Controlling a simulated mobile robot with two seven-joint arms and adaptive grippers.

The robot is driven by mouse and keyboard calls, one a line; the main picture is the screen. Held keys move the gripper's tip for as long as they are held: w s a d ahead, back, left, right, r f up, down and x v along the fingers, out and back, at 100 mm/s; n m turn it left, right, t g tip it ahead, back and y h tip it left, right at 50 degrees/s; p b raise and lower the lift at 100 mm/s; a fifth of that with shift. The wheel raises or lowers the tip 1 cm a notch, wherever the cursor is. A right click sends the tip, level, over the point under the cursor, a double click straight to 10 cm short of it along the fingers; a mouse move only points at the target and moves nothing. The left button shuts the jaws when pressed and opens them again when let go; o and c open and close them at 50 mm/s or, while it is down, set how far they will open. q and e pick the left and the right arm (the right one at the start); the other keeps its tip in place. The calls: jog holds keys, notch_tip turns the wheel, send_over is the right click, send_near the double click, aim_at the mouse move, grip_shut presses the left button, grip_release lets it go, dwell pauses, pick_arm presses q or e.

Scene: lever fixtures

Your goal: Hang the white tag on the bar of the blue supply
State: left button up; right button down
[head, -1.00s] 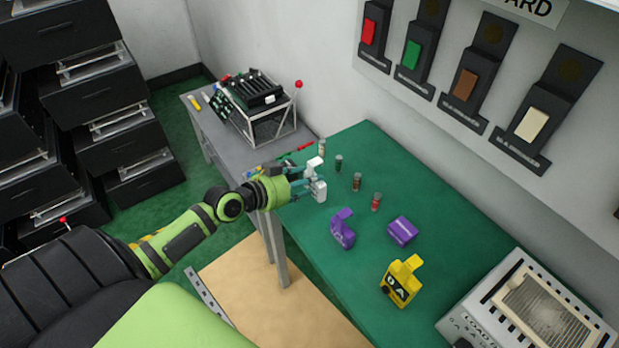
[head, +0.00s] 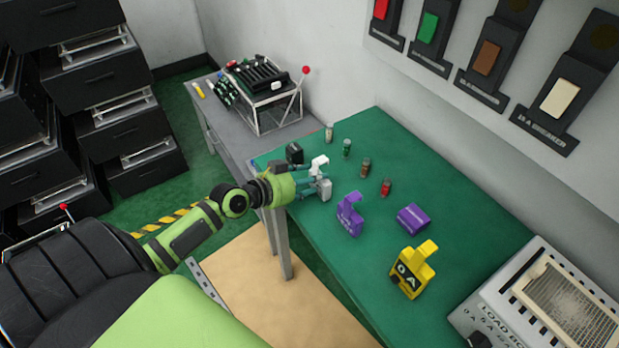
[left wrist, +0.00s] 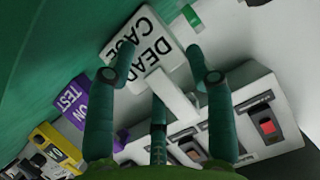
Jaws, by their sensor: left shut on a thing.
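The white tag (head: 324,189) is in my left gripper (head: 316,178), above the left edge of the green bench top. In the left wrist view the white tag (left wrist: 146,47) reads "DEAD CASE", and its narrow neck lies between the fingers of my left gripper (left wrist: 156,78). The gripper is shut on the tag; the exact contact is hard to see. No blue supply can be made out in either view. My right gripper is not in view.
On the green bench (head: 455,207) stand a purple tag (head: 350,217), a purple block (head: 413,216), a yellow tag (head: 411,272) and several small vials (head: 365,168). A dark block (head: 294,153) is behind my gripper. A pale vented unit (head: 565,305) stands lower right. Breakers line the wall.

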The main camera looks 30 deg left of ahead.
pick_arm(q)
jog(key=o, duration=1.2)
jog(key=shift+o, duration=0.2)
jog(key=shift+s, duration=0.1)
jog(key=v, duration=1.2)
jog(key=shift+r, duration=0.1)
